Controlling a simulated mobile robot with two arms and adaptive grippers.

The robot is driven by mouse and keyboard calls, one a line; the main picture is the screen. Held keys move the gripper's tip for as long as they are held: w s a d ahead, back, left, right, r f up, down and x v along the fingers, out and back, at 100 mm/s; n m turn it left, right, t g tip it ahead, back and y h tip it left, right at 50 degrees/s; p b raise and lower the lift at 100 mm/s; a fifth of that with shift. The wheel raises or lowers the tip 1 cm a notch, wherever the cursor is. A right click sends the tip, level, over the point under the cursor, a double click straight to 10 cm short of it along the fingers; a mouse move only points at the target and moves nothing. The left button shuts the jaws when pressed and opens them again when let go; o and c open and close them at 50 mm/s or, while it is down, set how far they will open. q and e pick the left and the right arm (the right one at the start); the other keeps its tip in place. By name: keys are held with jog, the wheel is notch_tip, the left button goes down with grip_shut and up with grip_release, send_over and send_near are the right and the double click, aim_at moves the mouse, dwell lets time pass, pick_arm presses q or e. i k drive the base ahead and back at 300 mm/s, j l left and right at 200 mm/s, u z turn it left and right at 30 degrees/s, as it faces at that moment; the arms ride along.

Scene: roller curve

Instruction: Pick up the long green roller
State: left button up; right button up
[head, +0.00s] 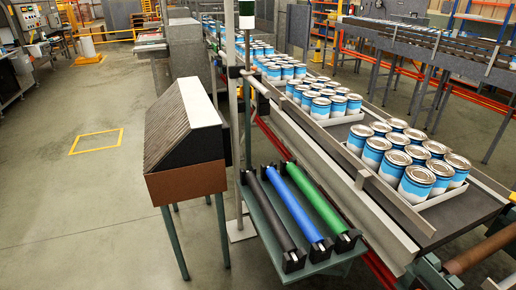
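The long green roller (312,200) lies in a rack in the lower middle of the head view. It is the rightmost of three parallel rollers and slopes from upper left down to lower right. A blue roller (292,203) lies directly to its left, and a dark grey roller (270,210) lies left of that. The near ends of the rollers rest in black holders (343,241) on a dark green stand. Neither of my grippers shows in this view.
A conveyor (460,212) with trays of blue and white cans (417,185) runs close along the right of the rack. A slanted box-like stand (185,180) with a brown front is at the left. A thin post (233,110) rises behind the rollers. Open floor lies at left.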

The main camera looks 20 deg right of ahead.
aim_at(329, 217)
jog(key=i+j+z, duration=0.25)
jog(key=i, duration=0.4)
jog(key=i+j+z, duration=0.3)
jog(key=i+j, duration=0.15)
jog(key=i, duration=0.15)
